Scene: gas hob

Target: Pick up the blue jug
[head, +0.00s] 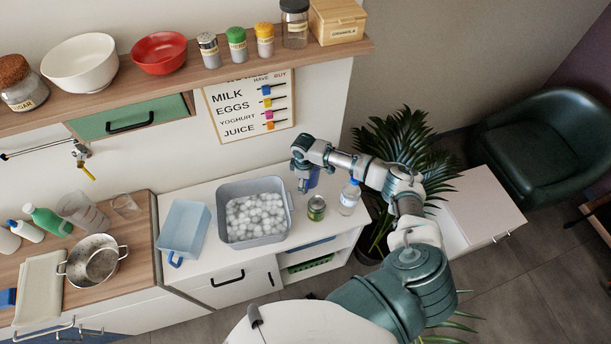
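A light blue, box-shaped open vessel with a small loop handle at its front, which looks like the blue jug (183,228), stands on the white counter left of a grey-blue tub. My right gripper (309,182) points down over the right part of the counter, beyond the tub and well apart from the jug. A darker blue patch shows at its fingers. I cannot tell whether this is part of the gripper or something behind it, nor whether the fingers are open. My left gripper is not in view.
The tub (255,242) of white balls stands between the jug and my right gripper. A can (316,208) and a clear bottle (349,197) stand right of it. A steel pot (93,261) sits on the wooden counter. A shelf (185,82) overhangs behind.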

